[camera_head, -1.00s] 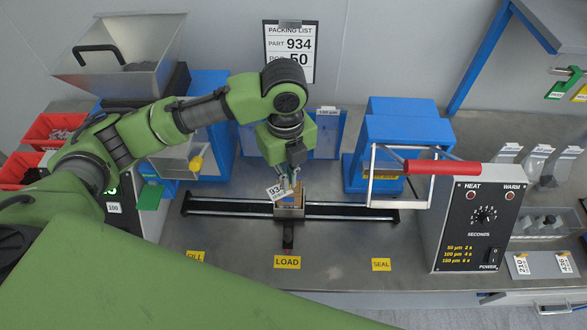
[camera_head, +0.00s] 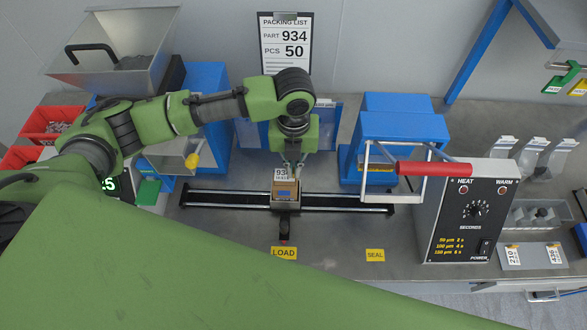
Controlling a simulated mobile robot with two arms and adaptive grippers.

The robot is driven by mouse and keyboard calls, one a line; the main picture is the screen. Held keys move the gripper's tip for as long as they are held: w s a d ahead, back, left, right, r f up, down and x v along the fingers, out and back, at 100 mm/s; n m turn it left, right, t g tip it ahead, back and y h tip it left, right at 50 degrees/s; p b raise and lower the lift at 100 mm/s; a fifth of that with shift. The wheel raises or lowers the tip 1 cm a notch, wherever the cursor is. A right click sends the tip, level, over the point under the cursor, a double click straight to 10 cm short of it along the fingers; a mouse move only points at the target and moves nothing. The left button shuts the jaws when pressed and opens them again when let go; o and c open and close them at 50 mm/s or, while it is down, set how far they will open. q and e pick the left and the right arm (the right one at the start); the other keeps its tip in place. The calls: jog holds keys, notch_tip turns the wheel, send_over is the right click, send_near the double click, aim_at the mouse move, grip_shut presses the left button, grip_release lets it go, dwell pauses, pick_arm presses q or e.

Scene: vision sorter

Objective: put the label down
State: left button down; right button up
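The label (camera_head: 281,174) is a small white tag with "934" on it. It hangs at the fingertips of my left gripper (camera_head: 292,172), which points down over the carriage. The gripper appears shut on the label, though the fingers are small and partly overlap it. The label stands nearly upright just above and behind the brown block on the carriage (camera_head: 285,206); whether it touches the block I cannot tell. The carriage sits mid-rail (camera_head: 340,207), behind the yellow LOAD sign (camera_head: 284,253). My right gripper is not in view.
A blue sealer (camera_head: 400,130) with a red handle (camera_head: 432,168) stands right of the rail, by the heat control box (camera_head: 470,212). A hopper (camera_head: 120,50) and red bins (camera_head: 50,125) are at left. The packing list (camera_head: 284,40) hangs behind. Bench space around the SEAL sign (camera_head: 375,255) is clear.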

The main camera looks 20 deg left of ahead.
pick_arm(q)
jog(key=shift+f, duration=0.95)
jog(key=c, duration=2.3)
grip_release()
jog(key=shift+f, duration=0.15)
notch_tip(320, 180, up, 12)
jog(key=shift+r+b, duration=0.2)
jog(key=shift+b, duration=0.95)
